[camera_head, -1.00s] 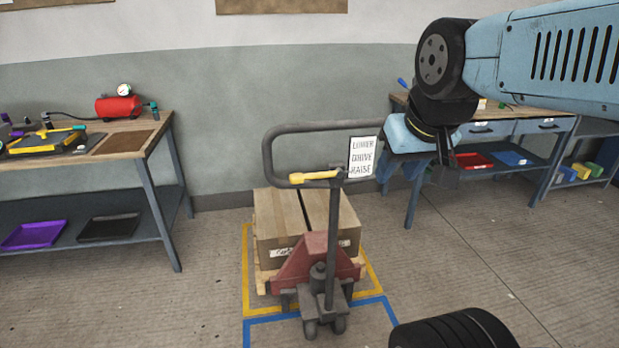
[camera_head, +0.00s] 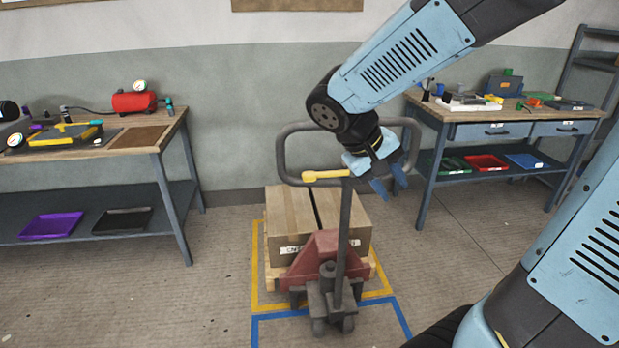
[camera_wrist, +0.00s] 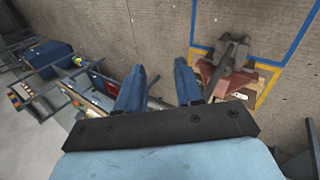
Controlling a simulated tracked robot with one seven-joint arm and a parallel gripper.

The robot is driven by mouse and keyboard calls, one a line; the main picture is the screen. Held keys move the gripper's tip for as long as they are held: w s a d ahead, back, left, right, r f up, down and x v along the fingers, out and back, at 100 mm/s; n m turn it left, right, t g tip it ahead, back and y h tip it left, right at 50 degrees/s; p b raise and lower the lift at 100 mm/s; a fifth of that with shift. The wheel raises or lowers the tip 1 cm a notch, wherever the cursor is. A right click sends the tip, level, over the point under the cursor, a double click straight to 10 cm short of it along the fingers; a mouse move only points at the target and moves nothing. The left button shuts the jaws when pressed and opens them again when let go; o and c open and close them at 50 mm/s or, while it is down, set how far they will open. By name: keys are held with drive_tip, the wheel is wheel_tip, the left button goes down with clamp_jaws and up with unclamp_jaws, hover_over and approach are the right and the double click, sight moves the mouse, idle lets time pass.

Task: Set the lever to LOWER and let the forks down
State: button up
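The pallet jack (camera_head: 324,257) stands in the middle of the head view, with a dark loop handle and a red body. Its yellow lever (camera_head: 326,175) sticks out to the left below the handle loop. The LOWER/DRIVE/RAISE label is hidden behind my arm. A cardboard box (camera_head: 290,218) rests on a wooden pallet (camera_head: 273,277) over the forks. My gripper (camera_head: 391,188) is open and empty, right of the lever and apart from it. In the wrist view its blue fingers (camera_wrist: 160,90) are spread, and the jack's red body (camera_wrist: 222,80) lies right of them.
A workbench (camera_head: 140,136) with a red tank (camera_head: 134,102) stands at left. Another workbench (camera_head: 470,130) with drawers stands at right, near my arm. Yellow and blue floor lines (camera_head: 262,330) surround the pallet and jack. The floor at front left is clear.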

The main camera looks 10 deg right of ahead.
drive_tip(key=w+a+f+n+t+h, duration=0.1)
drive_tip(key=w+a+f+n+h, duration=0.15)
drive_tip(key=w+h, duration=0.2)
drive_tip(key=n+t+h, duration=0.2)
drive_tip(key=n+t, duration=0.3)
drive_tip(key=t, duration=0.6)
approach(305, 180)
drive_tip(key=x, duration=1.2)
drive_tip(key=shift+w, duration=0.1)
clamp_jaws()
